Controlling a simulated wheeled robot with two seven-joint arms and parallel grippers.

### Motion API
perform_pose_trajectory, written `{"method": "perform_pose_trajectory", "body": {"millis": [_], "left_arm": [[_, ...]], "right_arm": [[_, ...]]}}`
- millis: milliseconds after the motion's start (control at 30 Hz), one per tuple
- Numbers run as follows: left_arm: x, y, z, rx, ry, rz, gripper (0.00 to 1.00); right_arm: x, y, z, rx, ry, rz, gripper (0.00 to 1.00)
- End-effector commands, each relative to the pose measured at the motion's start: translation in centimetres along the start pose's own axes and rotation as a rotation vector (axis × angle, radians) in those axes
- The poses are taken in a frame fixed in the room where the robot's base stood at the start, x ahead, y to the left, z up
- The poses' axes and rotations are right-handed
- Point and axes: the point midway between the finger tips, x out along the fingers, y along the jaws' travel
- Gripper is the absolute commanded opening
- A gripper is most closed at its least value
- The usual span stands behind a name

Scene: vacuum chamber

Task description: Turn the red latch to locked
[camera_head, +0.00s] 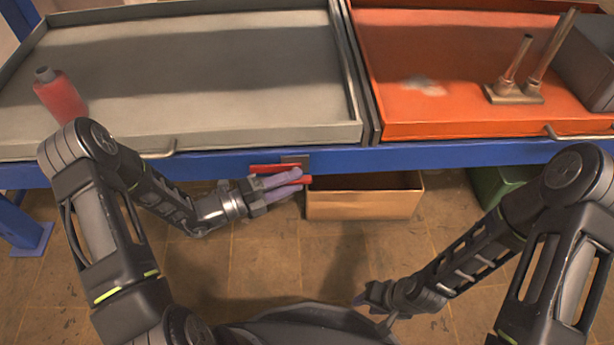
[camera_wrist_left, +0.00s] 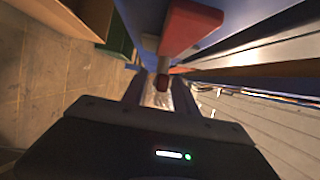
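The red latch (camera_head: 272,168) is on the front of the blue rail, beside a small metal plate. In the left wrist view its red bar (camera_wrist_left: 190,25) is large, and a smaller red end sits around the gap between my fingers. My left gripper (camera_head: 300,182) is at the latch with its purple fingers apart, and red shows between and beyond them. The left wrist view shows the two fingers (camera_wrist_left: 160,92) with some room around the red end. I see no clear grip. My right gripper (camera_head: 368,298) hangs low over the floor, away from the latch; its fingers are too dark to read.
Above the blue rail (camera_head: 440,157) are a grey tray (camera_head: 200,90) with a red bottle (camera_head: 60,95) and an orange tray (camera_head: 440,70) with metal posts. A cardboard box (camera_head: 363,205) and a green bin (camera_head: 490,185) are below. Floor between my arms is clear.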

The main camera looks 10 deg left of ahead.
Motion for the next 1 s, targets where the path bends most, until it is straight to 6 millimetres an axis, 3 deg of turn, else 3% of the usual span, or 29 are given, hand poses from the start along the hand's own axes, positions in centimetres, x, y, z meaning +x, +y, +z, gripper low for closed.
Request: {"method": "perform_pose_trajectory", "body": {"millis": [267, 600, 1000], "left_arm": [[3.8, 0.2, 0.0, 0.001, 0.002, 0.0, 0.35], [4.3, 0.0, 0.0, 0.001, 0.0, 0.001, 0.35], [4.3, 0.1, 0.0, 0.001, 0.0, 0.001, 0.03]], "right_arm": [[1.2, 0.4, -0.1, 0.001, 0.006, 0.0, 0.36], [1.3, 0.4, -0.2, 0.001, 0.007, 0.0, 0.36], [1.3, 0.4, -0.1, 0.001, 0.007, 0.0, 0.36]]}}
